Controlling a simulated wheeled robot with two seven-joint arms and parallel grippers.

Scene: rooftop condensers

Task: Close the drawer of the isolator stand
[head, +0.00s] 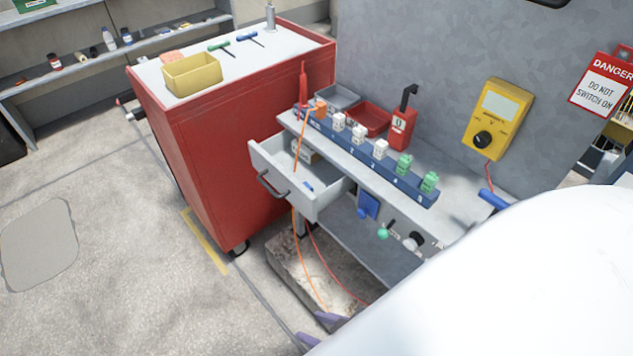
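The isolator stand (452,183) is a grey bench against a grey panel. Its light grey drawer (318,205) is pulled out to the left, with a dark bar handle (271,186) on its front. A small brown box and a small blue item lie inside the drawer. My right gripper (320,330) shows only as two purple fingertips at the bottom edge, apart, with nothing seen between them. It is below the drawer in the picture and not touching the handle. My white arm hides the lower right. My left gripper is not in view.
A red cabinet (190,150) with a yellow bin (192,80) stands close beside the drawer. A blue rail (375,160) holds several white and green blocks on the stand. Orange and red cables hang below the drawer near a concrete block (290,262). Floor at left is clear.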

